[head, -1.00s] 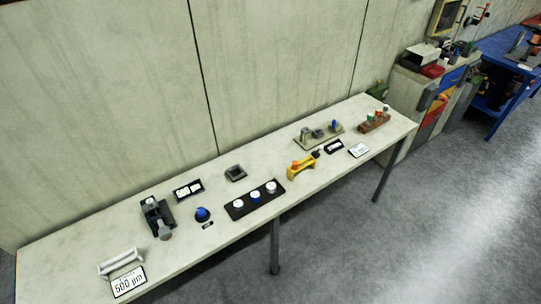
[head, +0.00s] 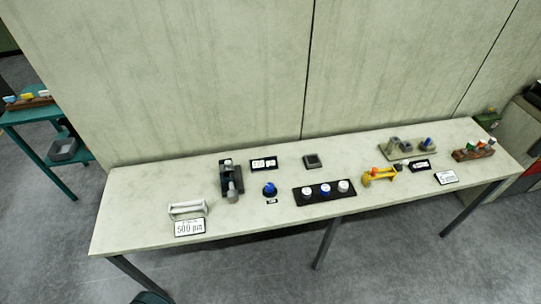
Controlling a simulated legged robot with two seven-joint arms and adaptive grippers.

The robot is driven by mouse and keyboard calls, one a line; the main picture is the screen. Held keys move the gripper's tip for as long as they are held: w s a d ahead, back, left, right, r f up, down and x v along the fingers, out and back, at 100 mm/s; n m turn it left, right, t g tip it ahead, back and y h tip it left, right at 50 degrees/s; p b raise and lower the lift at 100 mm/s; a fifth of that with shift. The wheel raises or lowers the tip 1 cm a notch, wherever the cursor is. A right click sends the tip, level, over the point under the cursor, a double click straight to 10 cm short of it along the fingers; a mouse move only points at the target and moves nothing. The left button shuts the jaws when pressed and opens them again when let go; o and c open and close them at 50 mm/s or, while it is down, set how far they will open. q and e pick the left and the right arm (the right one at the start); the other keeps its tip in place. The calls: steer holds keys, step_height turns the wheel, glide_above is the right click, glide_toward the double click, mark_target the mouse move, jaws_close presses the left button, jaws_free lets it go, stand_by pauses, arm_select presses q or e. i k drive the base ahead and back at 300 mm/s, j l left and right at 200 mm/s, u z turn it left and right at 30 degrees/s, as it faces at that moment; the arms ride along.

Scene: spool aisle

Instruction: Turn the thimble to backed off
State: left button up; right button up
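A yellow bow-shaped tool (head: 378,177) lies on the long pale table (head: 140,215), right of the middle. It has an orange-red part on top and a small dark end piece (head: 398,168) at its right; this looks like a micrometer, but the thimble and its setting are too small to read. A black sign (head: 419,165) and a white sign (head: 445,178) stand to its right. Neither of my grippers is in view.
The table also holds a black strip (head: 324,193) with three knobs, a dark clamp-like device (head: 231,181), a blue knob (head: 270,189), a grey-green fixture (head: 406,149) and a brown rack (head: 473,150). A wall stands behind. A teal table (head: 45,113) is at left. Floor in front is mostly clear.

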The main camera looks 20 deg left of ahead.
mark_target(232, 194)
steer(key=u, duration=1.25)
